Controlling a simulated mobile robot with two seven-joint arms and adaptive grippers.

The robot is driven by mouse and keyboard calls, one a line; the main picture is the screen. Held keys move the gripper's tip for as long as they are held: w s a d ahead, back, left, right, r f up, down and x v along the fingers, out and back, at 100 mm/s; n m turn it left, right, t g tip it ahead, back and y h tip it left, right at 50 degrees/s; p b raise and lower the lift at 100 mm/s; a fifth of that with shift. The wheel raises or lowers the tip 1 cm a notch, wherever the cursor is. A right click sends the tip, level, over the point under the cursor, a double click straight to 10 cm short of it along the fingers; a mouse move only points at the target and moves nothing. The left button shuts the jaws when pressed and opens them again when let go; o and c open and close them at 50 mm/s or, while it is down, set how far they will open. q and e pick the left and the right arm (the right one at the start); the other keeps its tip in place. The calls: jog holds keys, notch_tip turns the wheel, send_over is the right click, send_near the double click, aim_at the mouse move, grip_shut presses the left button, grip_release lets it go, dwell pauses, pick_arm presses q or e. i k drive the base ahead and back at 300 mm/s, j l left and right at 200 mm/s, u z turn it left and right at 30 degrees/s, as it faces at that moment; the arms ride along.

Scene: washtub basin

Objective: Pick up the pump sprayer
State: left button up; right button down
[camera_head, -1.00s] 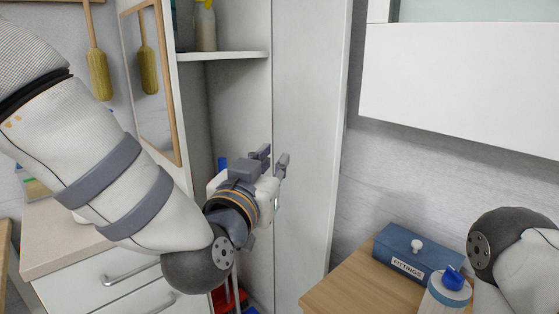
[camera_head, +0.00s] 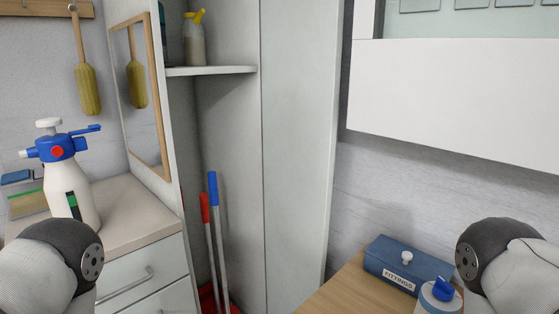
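The pump sprayer (camera_head: 82,195) stands upright on the counter at the left. It has a white bottle, a blue head with a red button, a white pump knob and a blue lever pointing right. My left arm shows only as a rounded joint at the lower left, in front of the counter and overlapping the view just below the sprayer. My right arm shows only as a joint at the lower right. Neither gripper is in the picture.
The counter (camera_head: 138,212) has drawers below. A tall cabinet holds a shelf (camera_head: 212,70) with a yellow-topped bottle (camera_head: 194,40). Red and blue poles (camera_head: 214,215) stand below it. A blue FITTINGS box (camera_head: 400,264) and a blue-capped bottle (camera_head: 440,297) are on the wooden top at right.

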aim_at(68, 191)
jog(key=k+j+u, duration=0.15)
jog(key=k, duration=0.2)
jog(key=k+u, duration=0.2)
jog(key=k, duration=0.2)
jog(key=k+j+u, duration=0.15)
jog(key=i+j+z, duration=0.1)
jog(key=i+j, duration=0.35)
